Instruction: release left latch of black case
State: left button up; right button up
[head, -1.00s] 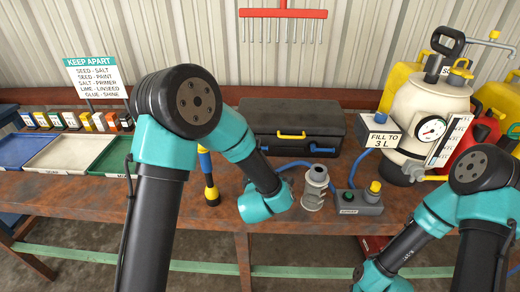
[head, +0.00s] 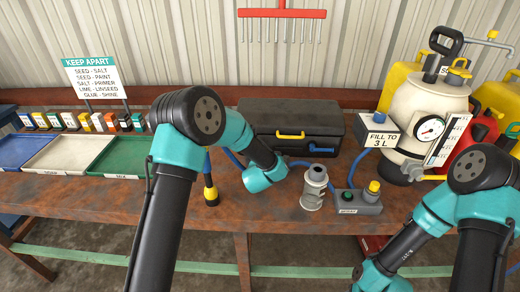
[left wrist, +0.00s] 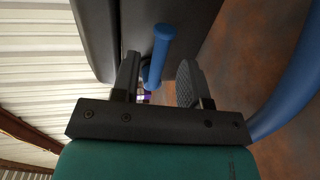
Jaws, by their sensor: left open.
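The black case (head: 292,128) stands closed at the back of the bench, with a yellow handle (head: 291,135) and a blue right latch (head: 322,149) on its front. The left latch is hidden behind my left arm in the head view. In the left wrist view, a blue latch bar (left wrist: 160,45) stands out from the dark case (left wrist: 182,22), between the fingers of my left gripper (left wrist: 158,62). The jaws are open, with a gap on both sides of the bar. My right gripper is out of view.
A grey metal fitting (head: 314,188) and a small grey control box (head: 357,200) stand just right of my left wrist. A blue hose (left wrist: 290,90) runs close by. A yellow-and-black tool (head: 210,190) stands to the left. The sprayer tank (head: 425,110) is at right.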

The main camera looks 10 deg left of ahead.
pick_arm(q)
jog(key=shift+x, duration=1.9)
jog(key=shift+c, duration=0.3)
grip_shut()
